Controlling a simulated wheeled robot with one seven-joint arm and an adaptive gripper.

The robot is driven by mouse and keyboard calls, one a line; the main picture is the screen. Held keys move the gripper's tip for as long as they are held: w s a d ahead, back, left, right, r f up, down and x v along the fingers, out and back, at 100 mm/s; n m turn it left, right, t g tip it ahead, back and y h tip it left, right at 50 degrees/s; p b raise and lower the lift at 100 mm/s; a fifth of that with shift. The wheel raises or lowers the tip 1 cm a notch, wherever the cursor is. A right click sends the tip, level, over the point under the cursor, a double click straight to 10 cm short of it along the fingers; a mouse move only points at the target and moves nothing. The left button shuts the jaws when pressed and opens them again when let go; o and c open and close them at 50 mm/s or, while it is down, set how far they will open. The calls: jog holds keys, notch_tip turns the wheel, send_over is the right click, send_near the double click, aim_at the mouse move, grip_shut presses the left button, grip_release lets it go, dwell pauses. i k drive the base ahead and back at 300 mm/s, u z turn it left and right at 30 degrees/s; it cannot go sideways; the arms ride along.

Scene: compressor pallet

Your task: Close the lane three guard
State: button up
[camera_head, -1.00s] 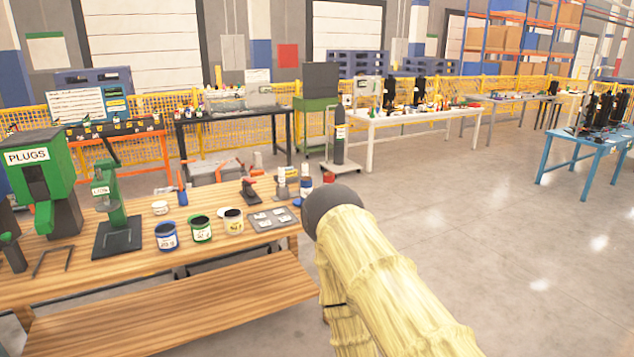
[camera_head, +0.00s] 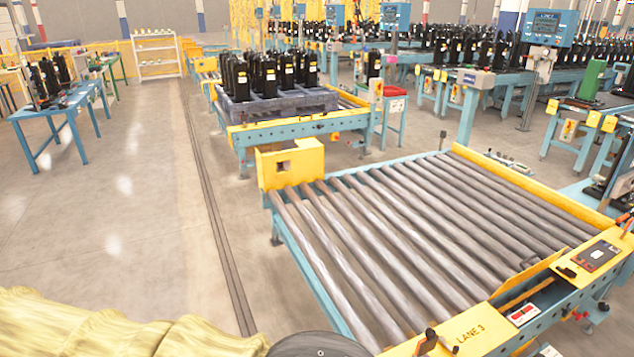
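The lane three roller conveyor (camera_head: 400,240) fills the right half of the head view. Its near yellow end rail carries the label "LANE 3" (camera_head: 470,335). Right of the label, a yellow flap (camera_head: 528,272) stands tilted up beside an opening, with a small red-and-white panel (camera_head: 523,314) below it. This flap may be the guard; I cannot tell for sure. A black-and-orange handle (camera_head: 430,340) stands at the left end of the rail. My yellow-sleeved arm is at the lower left, apart from the lane. My gripper is not in view.
The lane's rollers are empty. A yellow box (camera_head: 290,165) stands at its far left corner. Behind it, a pallet (camera_head: 275,105) carries several black compressors on another conveyor. A blue table (camera_head: 65,110) stands at the far left. The floor (camera_head: 130,220) left of the lane is clear.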

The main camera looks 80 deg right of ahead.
aim_at(526, 273)
jog(key=z, duration=1.7)
jog(key=i, duration=1.9)
jog(key=z, duration=4.45)
jog(key=i, duration=0.45)
jog(key=u, duration=0.45)
